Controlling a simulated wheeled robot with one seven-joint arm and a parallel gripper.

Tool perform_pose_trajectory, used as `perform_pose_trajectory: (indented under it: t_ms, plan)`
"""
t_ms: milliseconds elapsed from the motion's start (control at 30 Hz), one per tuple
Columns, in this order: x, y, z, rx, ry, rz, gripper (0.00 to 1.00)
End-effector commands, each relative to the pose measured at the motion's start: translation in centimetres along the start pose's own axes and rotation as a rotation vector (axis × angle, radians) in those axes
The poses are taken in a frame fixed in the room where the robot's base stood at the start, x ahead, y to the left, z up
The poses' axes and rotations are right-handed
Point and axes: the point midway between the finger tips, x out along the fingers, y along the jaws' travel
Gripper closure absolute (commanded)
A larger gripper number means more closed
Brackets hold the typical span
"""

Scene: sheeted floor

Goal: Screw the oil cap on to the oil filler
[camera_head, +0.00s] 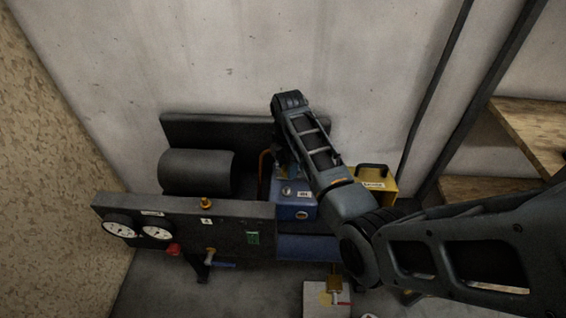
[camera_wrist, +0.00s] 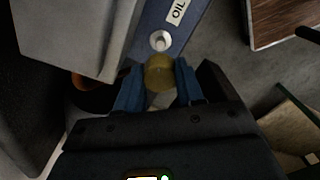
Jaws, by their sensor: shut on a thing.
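The oil cap (camera_wrist: 159,74) is a round yellowish disc. In the wrist view it sits between the two blue fingers of my gripper (camera_wrist: 157,70), which is shut on it. The oil filler (camera_wrist: 160,41) is a pale round neck on a blue block, just beyond the cap and beside a white "OIL" label. The cap looks close to the filler but apart from it in the picture; the height between them is hard to tell. In the head view the filler (camera_head: 287,190) shows on top of the blue block (camera_head: 291,209). My arm mostly hides the gripper and cap there.
A black panel with gauges (camera_head: 157,232) and a red knob stands front left, with a dark cylinder (camera_head: 196,172) behind it. A yellow box (camera_head: 378,184) with a black handle is right of the block. Wooden shelves (camera_head: 530,130) stand at far right.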

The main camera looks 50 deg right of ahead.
Motion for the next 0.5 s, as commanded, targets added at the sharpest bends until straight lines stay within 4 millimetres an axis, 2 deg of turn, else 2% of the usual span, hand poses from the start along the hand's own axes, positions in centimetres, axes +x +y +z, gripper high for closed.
perform_pose_trajectory:
  t_ms: [333, 500]
  plan:
    - [-0.01, -0.01, 0.09, -0.006, 0.0, 0.0, 0.94]
    - [0.96, -0.03, 0.04, -0.006, 0.0, -0.001, 0.94]
